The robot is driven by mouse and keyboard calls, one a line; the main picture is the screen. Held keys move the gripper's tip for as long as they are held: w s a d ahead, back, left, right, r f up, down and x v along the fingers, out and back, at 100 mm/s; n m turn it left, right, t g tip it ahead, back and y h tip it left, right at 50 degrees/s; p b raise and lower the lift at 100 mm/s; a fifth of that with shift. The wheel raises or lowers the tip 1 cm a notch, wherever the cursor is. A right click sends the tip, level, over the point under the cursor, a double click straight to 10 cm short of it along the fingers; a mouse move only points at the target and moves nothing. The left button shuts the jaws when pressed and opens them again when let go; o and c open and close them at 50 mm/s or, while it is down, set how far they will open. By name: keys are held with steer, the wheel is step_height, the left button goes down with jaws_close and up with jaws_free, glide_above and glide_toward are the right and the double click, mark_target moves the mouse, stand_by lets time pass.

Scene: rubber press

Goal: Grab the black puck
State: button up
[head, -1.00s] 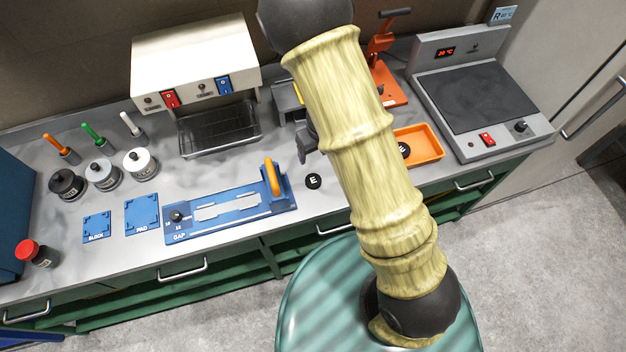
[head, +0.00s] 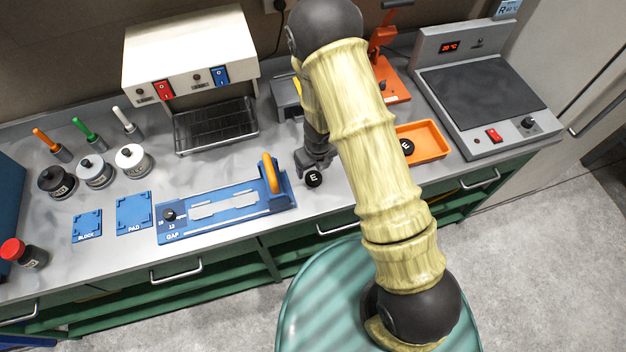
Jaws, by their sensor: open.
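A black puck (head: 314,179) marked with a white "E" lies on the grey bench top, just right of the blue gap fixture. My gripper (head: 311,167) is low over the bench, directly behind the puck, its fingers close to the puck's far edge. The gripper is open. Whether a finger touches the puck I cannot tell. A second black puck (head: 407,146) with an "E" lies in the orange tray (head: 432,143) to the right, partly beside my arm.
The blue gap fixture (head: 222,212) with an orange handle (head: 270,172) stands close on the left. A hot plate (head: 484,100) is at right, an orange press (head: 390,80) behind my arm. Bench right of the puck is clear up to my arm.

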mark_target(314, 178)
steer(key=shift+r, duration=0.1)
step_height(314, 178, down, 5)
steer(key=b, duration=0.4)
steer(key=shift+a+f, duration=0.1)
steer(key=shift+f, duration=0.1)
steer(key=shift+r, duration=0.1)
steer(key=c, duration=1.1)
